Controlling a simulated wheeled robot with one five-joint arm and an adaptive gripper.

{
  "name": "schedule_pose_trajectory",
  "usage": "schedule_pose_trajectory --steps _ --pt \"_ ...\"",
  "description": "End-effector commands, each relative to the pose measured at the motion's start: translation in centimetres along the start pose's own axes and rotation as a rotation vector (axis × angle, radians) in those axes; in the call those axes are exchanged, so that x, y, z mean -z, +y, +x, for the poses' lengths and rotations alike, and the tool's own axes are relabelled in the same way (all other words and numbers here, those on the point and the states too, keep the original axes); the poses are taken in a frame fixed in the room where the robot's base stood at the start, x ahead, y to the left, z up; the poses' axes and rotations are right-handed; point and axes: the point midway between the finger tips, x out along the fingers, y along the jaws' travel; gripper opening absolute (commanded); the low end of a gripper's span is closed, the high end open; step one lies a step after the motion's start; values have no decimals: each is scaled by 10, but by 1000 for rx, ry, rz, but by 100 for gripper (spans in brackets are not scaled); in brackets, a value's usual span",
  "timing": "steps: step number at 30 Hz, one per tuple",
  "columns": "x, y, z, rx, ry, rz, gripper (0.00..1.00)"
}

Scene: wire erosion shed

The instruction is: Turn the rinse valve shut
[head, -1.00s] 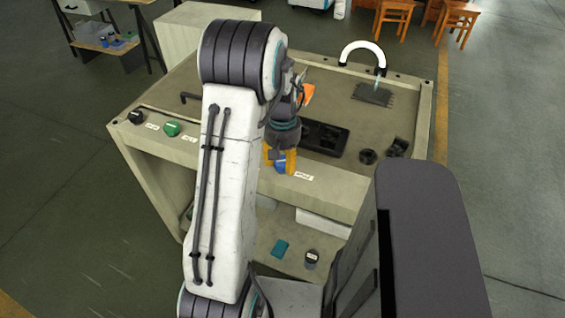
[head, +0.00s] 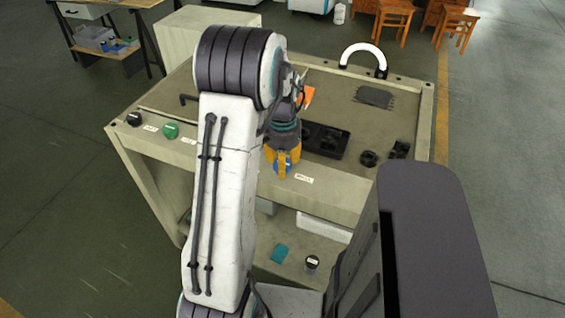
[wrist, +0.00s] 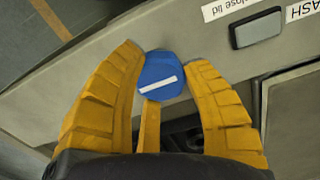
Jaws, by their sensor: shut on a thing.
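The rinse valve is a blue knob (head: 282,171) on the front edge of the beige bench (head: 215,163), beside a small white label too small to read. My gripper (head: 283,160) reaches down over it with yellow fingers shut around it. In the wrist view the blue knob (wrist: 160,75) sits between the fingers of my gripper (wrist: 164,72). The knob's white line lies nearly level, slightly tilted. A white arched spout (head: 362,50) stands at the back right of the bench, with no stream visible under it.
A dark tray (head: 325,140) lies behind my gripper. A lower shelf holds a teal item (head: 279,253) and a dark-topped jar (head: 312,262).

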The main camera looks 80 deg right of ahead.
Motion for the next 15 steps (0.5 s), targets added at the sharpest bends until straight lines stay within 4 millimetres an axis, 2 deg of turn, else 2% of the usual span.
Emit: schedule_pose_trajectory --steps 13,14,15 --pt "-2 1 2 -2 -7 11 12" --pt "-2 1 2 -2 -7 11 46" --pt "-2 1 2 -2 -7 11 50"
